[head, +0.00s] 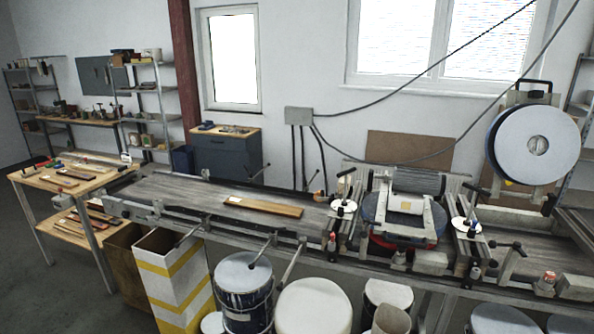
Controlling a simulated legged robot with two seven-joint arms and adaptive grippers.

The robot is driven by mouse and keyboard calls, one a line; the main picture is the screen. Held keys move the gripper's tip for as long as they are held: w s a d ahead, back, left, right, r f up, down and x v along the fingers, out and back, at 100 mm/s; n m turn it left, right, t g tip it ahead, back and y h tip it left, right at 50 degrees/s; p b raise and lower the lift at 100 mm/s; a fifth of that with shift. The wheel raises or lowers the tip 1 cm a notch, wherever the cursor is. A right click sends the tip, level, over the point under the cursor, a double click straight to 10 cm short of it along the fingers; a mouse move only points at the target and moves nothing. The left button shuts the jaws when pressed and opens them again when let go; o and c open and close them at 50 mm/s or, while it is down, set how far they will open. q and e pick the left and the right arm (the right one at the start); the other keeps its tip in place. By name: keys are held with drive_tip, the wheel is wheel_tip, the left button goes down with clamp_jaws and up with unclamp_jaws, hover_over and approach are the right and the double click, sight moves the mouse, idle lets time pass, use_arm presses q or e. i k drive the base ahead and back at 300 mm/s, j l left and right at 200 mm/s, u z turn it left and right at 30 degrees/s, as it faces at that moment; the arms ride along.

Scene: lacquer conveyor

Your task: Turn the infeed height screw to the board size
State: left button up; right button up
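A long conveyor machine (165,190) with a grey belt runs across the middle of the head view. A brown wooden board (264,207) with a small pale label lies flat on the belt, left of the machine's head. A white disc with an upright black-handled crank (343,208) stands at the left of the roller unit (405,208). A similar white disc with a crank (465,227) stands to its right. I cannot tell from their looks which is the infeed height screw. Neither of my grippers shows in this view.
Paint buckets (243,290) and a striped yellow-white bin (172,280) stand below the conveyor. A large round drum (533,145) rises at the right. Black cables hang across the upper right. A wooden table (75,178) with board samples stands at the left.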

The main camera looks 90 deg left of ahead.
sight(344, 203)
drive_tip(key=u, duration=2.75)
drive_tip(key=i+j+u, duration=0.25)
drive_tip(key=i, duration=0.3)
drive_tip(key=i+j+u, duration=0.2)
drive_tip(key=i, duration=0.4)
drive_tip(key=i+j+u, duration=0.25)
drive_tip(key=i, duration=0.35)
drive_tip(key=z, duration=1.3)
drive_tip(key=i+l+z, duration=0.1)
drive_tip(key=i+l, duration=0.15)
